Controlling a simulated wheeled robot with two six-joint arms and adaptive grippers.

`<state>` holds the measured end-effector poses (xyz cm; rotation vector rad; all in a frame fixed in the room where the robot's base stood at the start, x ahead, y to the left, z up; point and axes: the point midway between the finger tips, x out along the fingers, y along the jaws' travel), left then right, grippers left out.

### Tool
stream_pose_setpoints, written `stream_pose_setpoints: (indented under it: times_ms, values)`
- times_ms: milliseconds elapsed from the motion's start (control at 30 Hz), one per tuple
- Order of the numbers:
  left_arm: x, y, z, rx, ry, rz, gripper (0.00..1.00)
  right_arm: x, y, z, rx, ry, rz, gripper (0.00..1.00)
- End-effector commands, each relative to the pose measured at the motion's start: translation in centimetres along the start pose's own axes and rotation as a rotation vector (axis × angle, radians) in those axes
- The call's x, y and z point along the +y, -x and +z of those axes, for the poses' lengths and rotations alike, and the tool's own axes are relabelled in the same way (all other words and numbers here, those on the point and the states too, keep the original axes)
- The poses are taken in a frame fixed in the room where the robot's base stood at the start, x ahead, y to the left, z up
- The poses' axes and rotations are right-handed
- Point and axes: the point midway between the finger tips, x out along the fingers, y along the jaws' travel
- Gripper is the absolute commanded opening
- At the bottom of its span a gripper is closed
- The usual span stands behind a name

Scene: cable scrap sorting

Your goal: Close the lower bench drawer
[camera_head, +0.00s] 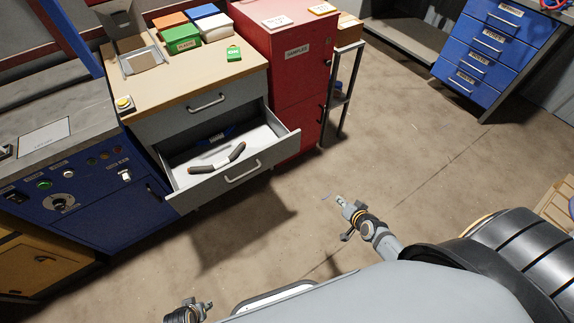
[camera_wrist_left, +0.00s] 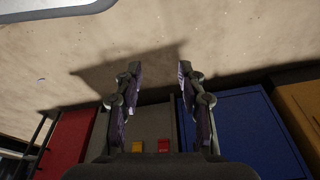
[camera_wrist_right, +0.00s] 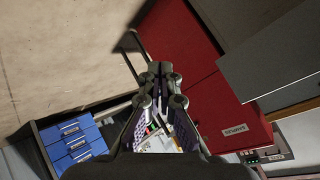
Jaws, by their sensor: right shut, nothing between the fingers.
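The lower bench drawer (camera_head: 264,166) is pulled well out of the grey bench in the head view, its front and bar handle (camera_head: 243,172) facing the floor space.
A red cabinet (camera_head: 288,95) stands right of the bench, and a blue control cabinet (camera_head: 95,190) stands left. Coloured bins (camera_head: 182,46) and a green item (camera_head: 233,54) are on the bench top. A blue drawer unit (camera_head: 490,55) is far right. The floor before the drawer is clear.

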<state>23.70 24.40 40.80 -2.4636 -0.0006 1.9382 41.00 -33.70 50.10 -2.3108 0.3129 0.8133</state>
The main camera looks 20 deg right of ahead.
Motion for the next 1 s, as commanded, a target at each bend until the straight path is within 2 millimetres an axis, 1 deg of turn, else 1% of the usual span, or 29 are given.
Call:
stream_pose_setpoints:
  times_ms: [33,100,167,233,300,400,500,600,767,900,1000]
  values:
    - [0.5,-3.4,-0.3,0.019,0.001,0.011,0.40,-0.3,-2.8,0.2,0.045,-0.067,-0.070,0.00]
    - [1.2,-4.2,-1.4,0.041,0.001,0.027,0.40,-3.0,-3.8,-1.6,0.096,-0.180,-0.179,0.00]
    - [1.8,-4.7,-2.3,0.060,-0.001,0.041,0.40,-5.4,-4.2,-2.7,0.123,-0.278,-0.277,0.00]
    - [2.4,-4.9,-3.2,0.080,-0.003,0.059,0.40,-8.2,-4.1,-3.7,0.136,-0.389,-0.393,0.00]
    - [3.0,-4.8,-3.8,0.099,-0.008,0.075,0.40,-10.8,-3.4,-4.2,0.129,-0.490,-0.499,0.00]
    - [3.7,-4.2,-4.4,0.120,-0.015,0.093,0.40,-13.8,-2.0,-4.5,0.100,-0.608,-0.621,0.00]
    - [4.1,-3.3,-4.8,0.135,-0.020,0.106,0.40,-15.9,-0.6,-4.6,0.067,-0.684,-0.698,0.00]
    - [4.3,-2.5,-5.1,0.141,-0.023,0.111,0.40,-17.0,0.3,-4.8,0.048,-0.724,-0.733,0.00]
    - [4.3,-1.9,-5.2,0.139,-0.025,0.112,0.40,-17.5,0.7,-5.2,0.045,-0.733,-0.740,0.00]
    - [4.1,-0.8,-5.5,0.108,-0.030,0.102,0.40,-18.2,0.1,-5.9,0.051,-0.736,-0.740,0.00]
    - [3.7,0.5,-5.6,0.057,-0.036,0.085,0.40,-19.5,-1.0,-6.4,0.048,-0.740,-0.742,0.00]
